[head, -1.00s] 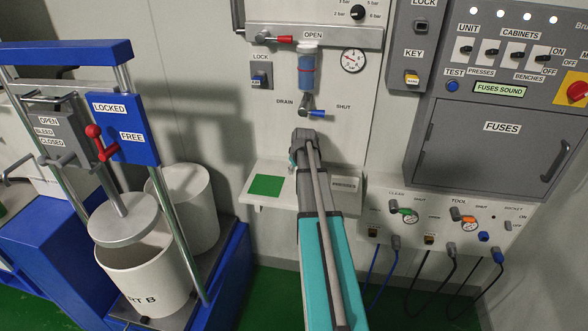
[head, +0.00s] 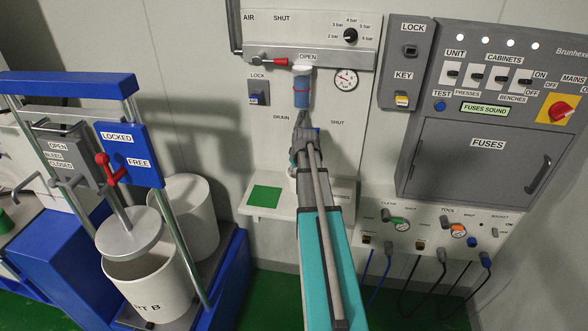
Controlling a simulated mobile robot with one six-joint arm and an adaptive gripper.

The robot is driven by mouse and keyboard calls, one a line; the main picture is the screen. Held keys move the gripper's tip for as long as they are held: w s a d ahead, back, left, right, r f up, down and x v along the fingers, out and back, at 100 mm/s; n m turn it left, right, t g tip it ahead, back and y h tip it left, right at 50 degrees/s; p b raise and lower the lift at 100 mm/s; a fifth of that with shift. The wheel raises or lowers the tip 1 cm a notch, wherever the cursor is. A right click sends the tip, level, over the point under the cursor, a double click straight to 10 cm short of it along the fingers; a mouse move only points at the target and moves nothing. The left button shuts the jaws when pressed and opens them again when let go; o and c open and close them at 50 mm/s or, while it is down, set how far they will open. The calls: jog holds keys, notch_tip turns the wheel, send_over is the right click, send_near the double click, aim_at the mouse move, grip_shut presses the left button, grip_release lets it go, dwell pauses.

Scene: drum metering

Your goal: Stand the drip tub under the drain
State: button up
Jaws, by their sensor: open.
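The drain (head: 302,114) hangs below the blue filter bowl (head: 303,92) on the wall panel, between the DRAIN and SHUT labels. My gripper (head: 303,138) is just below it, in front of the panel, seen from behind; its jaws are open and it overlaps the drain's lower part. A small pale shape (head: 292,172) shows at the left edge of my arm above the shelf; it may be the drip tub, but most of it is hidden. I see nothing held.
A white shelf (head: 249,209) with a green square (head: 264,196) lies below the panel; its left part is clear. A blue press (head: 130,150) with white drums stands to the left. A grey fuse cabinet (head: 480,150) and hose sockets are on the right.

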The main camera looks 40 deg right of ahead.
jog(key=shift+s+r+p, duration=0.25)
jog(key=shift+r+p, duration=0.1)
jog(key=shift+r, duration=0.15)
jog(key=shift+a, duration=0.1)
dwell(0.5)
jog(key=s+a+f+g+y, duration=0.1)
jog(key=s+a+g, duration=0.15)
jog(key=a, duration=2.05)
jog(key=s+a+g, duration=0.1)
jog(key=s+a, duration=0.4)
jog(key=a, duration=0.4)
jog(key=s+a+g, duration=0.1)
jog(key=s+a, duration=0.4)
jog(key=a, duration=0.4)
jog(key=shift+a+f+n, duration=0.2)
jog(key=shift+f+n, duration=0.05)
jog(key=shift+n, duration=0.15)
jog(key=shift+w, duration=0.1)
